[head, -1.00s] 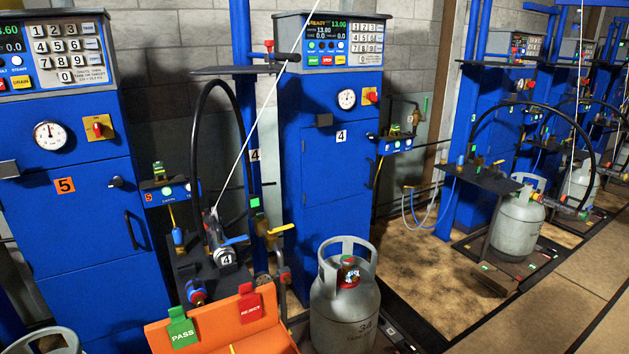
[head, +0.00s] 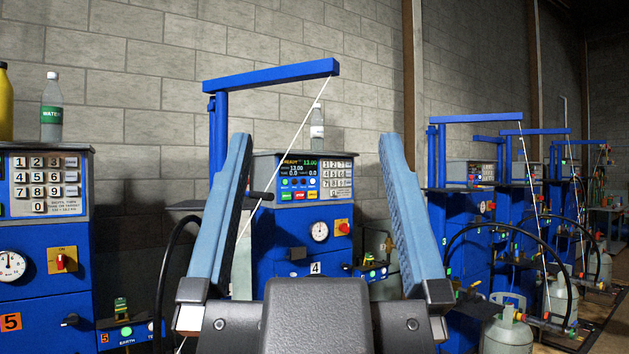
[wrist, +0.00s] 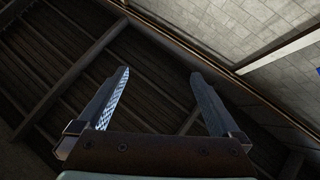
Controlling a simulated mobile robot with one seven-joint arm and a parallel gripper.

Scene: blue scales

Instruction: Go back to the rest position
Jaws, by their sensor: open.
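My gripper (head: 315,160) stands upright in the middle of the head view, in front of the blue station cabinet marked 4 (head: 290,235). Its two blue, ridged fingers are spread wide apart with nothing between them but the view of the cabinet behind. In the wrist view my gripper (wrist: 160,85) is also open and empty. That view faces the dark ribbed ceiling (wrist: 70,60) and the top of a pale block wall (wrist: 230,30), so the gripper points upward. The lower front of cabinet 4 is hidden behind the gripper.
A blue overhead boom (head: 270,76) with a slanting white cord reaches out behind the fingers. Cabinet 5 (head: 40,270) stands at the left, with a water bottle (head: 51,110) on top. More blue stations (head: 465,215) and grey gas cylinders (head: 508,335) line the right side.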

